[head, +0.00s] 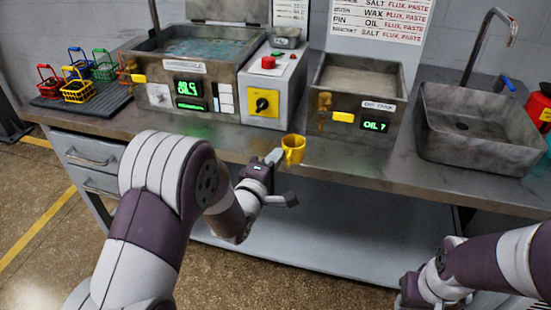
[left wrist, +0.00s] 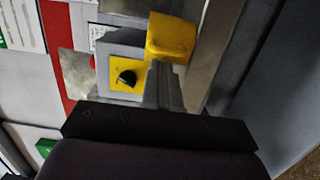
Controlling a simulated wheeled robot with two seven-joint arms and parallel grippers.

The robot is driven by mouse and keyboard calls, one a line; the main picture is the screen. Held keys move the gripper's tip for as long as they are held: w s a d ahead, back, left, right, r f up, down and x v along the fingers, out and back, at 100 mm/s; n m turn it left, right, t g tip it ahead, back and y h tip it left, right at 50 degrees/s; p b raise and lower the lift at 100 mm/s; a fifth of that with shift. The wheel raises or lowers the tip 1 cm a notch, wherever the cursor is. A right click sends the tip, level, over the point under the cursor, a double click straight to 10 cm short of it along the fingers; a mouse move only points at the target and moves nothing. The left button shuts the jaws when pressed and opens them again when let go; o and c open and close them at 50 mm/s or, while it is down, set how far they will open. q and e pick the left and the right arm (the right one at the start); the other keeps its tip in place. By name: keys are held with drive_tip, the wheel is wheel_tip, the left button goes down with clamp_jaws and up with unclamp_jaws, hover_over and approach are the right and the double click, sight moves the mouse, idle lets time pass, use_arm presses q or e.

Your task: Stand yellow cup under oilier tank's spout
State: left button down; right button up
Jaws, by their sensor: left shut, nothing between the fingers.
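The yellow cup (head: 293,150) is near the bench's front edge, below the control box, and looks upright. It also shows just beyond my fingertips in the left wrist view (left wrist: 172,37). My left gripper (head: 274,157) is shut and empty, with its tips right beside the cup; I cannot tell whether they touch. The left tank (head: 212,78) holds bluish liquid and has a blurred green display reading OIL. The right tank (head: 358,85) has a display like "OIL 7", a brass spout (head: 324,101) and a yellow lever. My right gripper (head: 408,291) is low at right, its fingers unclear.
Coloured wire baskets (head: 78,88) sit on a dark mat at left. A sink (head: 478,125) with a tall faucet is at right. Bench is clear before the right tank.

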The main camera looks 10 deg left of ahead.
sight(303, 153)
use_arm(q)
drive_tip(key=shift+d, duration=0.1)
drive_tip(key=w+d, duration=0.1)
drive_tip(key=d, duration=0.1)
drive_tip(key=w+d+b, duration=0.1)
drive_tip(key=w+d, duration=0.2)
drive_tip(key=shift+d+f+b, duration=0.1)
drive_tip(key=shift+d+b, duration=0.25)
drive_tip(key=shift+b, duration=0.05)
drive_tip(key=shift+w+d, duration=0.1)
